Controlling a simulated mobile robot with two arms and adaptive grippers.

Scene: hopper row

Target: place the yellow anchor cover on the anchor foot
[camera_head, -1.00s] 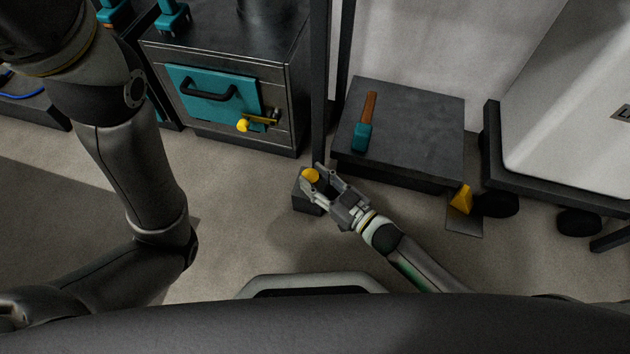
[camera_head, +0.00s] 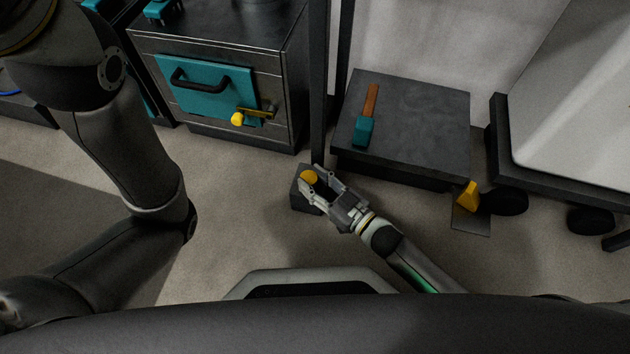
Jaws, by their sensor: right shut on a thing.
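The round yellow anchor cover (camera_head: 309,177) is between the fingers of my right gripper (camera_head: 311,178), which is shut on it. A dark block (camera_head: 301,198) by the base of the dark upright post looks like the anchor foot. The cover and fingertips are over this block in the picture. The fingers hide part of the block, and I cannot tell whether the cover touches it. My left arm shows at the left, but its gripper is not in view.
A dark low platform (camera_head: 425,115) bears a teal-headed hammer (camera_head: 364,129). The dark post (camera_head: 319,80) rises just behind the block. A yellow wedge (camera_head: 467,196) and a wheeled cart (camera_head: 560,185) are at the right. A hopper cabinet (camera_head: 205,85) stands at the left.

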